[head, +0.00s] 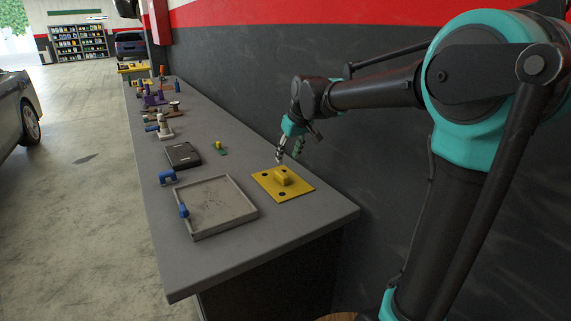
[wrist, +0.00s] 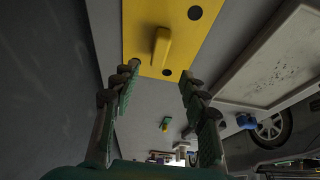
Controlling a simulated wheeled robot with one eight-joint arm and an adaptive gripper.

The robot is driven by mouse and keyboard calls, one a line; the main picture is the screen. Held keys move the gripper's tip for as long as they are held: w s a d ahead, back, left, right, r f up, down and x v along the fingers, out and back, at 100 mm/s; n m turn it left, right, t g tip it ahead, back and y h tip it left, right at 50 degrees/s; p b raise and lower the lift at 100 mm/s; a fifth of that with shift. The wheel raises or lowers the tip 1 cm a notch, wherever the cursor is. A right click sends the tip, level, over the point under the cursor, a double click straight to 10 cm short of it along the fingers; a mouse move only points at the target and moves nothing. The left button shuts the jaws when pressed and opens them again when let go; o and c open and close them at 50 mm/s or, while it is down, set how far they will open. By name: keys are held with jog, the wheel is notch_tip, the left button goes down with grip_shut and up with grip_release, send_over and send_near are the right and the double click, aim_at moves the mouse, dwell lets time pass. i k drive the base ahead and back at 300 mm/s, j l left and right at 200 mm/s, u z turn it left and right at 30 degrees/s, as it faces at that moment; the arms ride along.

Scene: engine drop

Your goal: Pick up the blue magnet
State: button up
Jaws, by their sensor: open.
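A blue, bent block (head: 167,177), which looks like the blue magnet, sits on the grey bench (head: 265,228) just beyond the grey tray's far-left corner. It also shows small in the wrist view (wrist: 245,121), right of my fingers. A second blue piece (head: 183,210) is at the tray's left rim; I cannot tell exactly what it is. My gripper (head: 289,157) is open and empty above the yellow plate, at the wall side of the bench, well to the right of the blue block. Its two fingers show apart in the wrist view (wrist: 159,76).
The yellow plate (head: 298,194) has a raised block and dark holes. The grey tray (head: 246,212) lies left of it. A black box (head: 183,155), a small green-and-yellow part (head: 219,148) and several tools stand farther along. The dark wall (head: 240,80) bounds the right side.

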aim_at(170, 173)
jog(key=u, duration=1.3)
jog(key=k, duration=0.05)
